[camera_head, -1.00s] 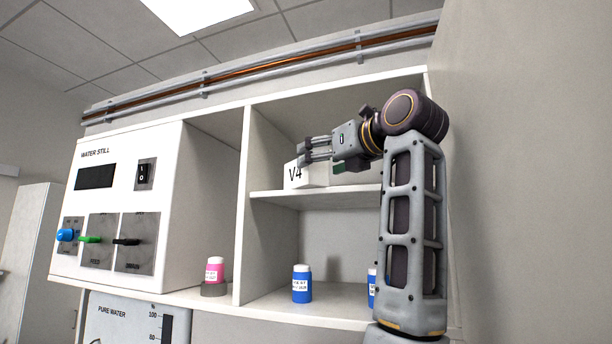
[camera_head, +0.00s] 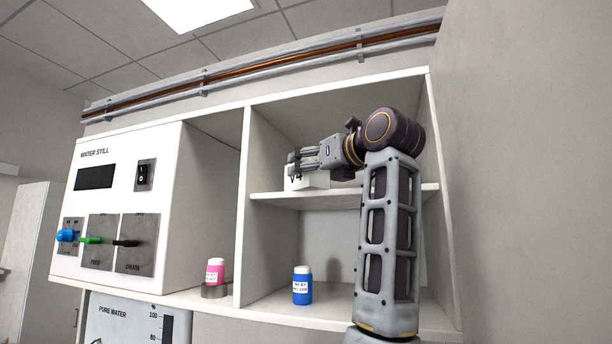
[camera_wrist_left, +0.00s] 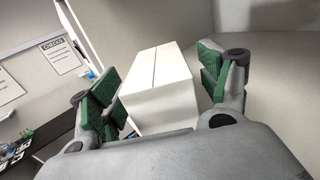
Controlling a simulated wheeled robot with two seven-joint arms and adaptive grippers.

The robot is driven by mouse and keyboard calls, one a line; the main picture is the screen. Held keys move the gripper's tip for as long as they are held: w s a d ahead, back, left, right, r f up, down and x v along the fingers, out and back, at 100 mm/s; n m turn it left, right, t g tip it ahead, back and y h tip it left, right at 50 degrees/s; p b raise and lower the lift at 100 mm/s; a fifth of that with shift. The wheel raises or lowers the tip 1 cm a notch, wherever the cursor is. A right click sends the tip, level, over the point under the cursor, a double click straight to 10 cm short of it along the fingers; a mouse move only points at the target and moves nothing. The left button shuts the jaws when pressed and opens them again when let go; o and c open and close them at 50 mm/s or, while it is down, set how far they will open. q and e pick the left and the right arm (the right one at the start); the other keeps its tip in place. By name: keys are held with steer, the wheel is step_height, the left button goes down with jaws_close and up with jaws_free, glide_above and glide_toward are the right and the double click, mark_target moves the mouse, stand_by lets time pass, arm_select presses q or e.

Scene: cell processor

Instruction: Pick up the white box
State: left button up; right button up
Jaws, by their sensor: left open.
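The white box (camera_head: 313,181) stands on the upper shelf of the open cabinet. Its dark label, "V4", is partly hidden by my left gripper (camera_head: 294,161) in the head view. In the left wrist view the white box (camera_wrist_left: 158,92) lies between the two green-padded fingers, with its seamed top facing the camera. The left gripper is open, with one finger on each side of the box. A gap shows at the right finger; contact at the left finger is hard to tell. My right gripper is not in view.
The upper shelf (camera_head: 345,196) has side walls close around my arm. Below it stand a blue bottle (camera_head: 302,287) and, left of the divider, a pink bottle (camera_head: 215,270). The water still (camera_head: 115,205) is at the left.

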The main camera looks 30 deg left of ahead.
arm_select(q)
steer(key=shift+p+x, duration=0.4)
steer(key=shift+x, duration=1.1)
steer(key=c, duration=1)
